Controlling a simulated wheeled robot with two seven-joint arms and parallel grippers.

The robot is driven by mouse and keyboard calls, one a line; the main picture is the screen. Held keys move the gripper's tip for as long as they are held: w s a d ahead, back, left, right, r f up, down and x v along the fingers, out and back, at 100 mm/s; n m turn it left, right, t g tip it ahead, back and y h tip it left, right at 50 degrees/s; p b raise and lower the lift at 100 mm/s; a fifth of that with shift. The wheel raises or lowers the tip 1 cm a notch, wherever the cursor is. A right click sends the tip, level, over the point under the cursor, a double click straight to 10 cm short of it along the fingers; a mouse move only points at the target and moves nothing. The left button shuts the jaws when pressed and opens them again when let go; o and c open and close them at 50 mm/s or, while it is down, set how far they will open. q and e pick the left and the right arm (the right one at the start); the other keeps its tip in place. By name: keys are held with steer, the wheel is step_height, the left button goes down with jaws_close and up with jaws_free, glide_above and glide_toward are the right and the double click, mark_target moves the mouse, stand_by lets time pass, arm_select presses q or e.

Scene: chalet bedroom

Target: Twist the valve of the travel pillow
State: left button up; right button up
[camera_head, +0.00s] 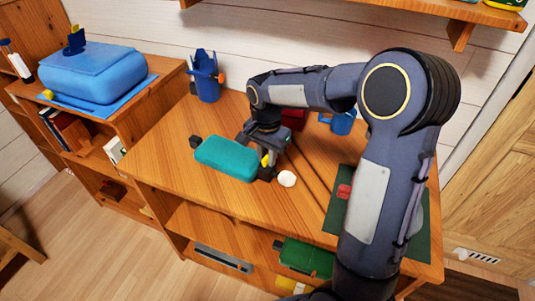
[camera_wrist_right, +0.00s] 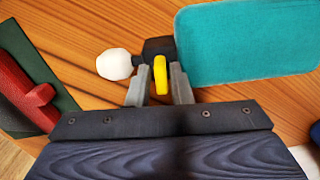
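A teal travel pillow (camera_head: 226,158) lies on the wooden table; it also fills the upper right of the right wrist view (camera_wrist_right: 245,42). A black valve body (camera_wrist_right: 158,48) sits at its end, with a yellow valve lever (camera_wrist_right: 160,74) on it. My right gripper (camera_wrist_right: 159,84) is at this end, its two grey fingers on either side of the yellow lever. Gaps show between the fingers and the lever, so it looks open around it. In the head view the right gripper (camera_head: 266,150) partly hides the valve. My left gripper is not in view.
A white rounded piece (camera_head: 287,178) lies beside the valve. A blue cup (camera_head: 205,76) stands at the back, and a green mat (camera_head: 335,212) with a red item lies to the right. A blue case (camera_head: 92,72) rests on the left cabinet. The table's front left is clear.

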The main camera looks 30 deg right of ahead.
steer(key=shift+o, duration=1.2)
step_height(320, 180, up, 6)
steer(key=p, duration=0.5)
steer(key=shift+r, duration=0.2)
steer(key=shift+f, duration=0.1)
steer(key=shift+w, duration=0.1)
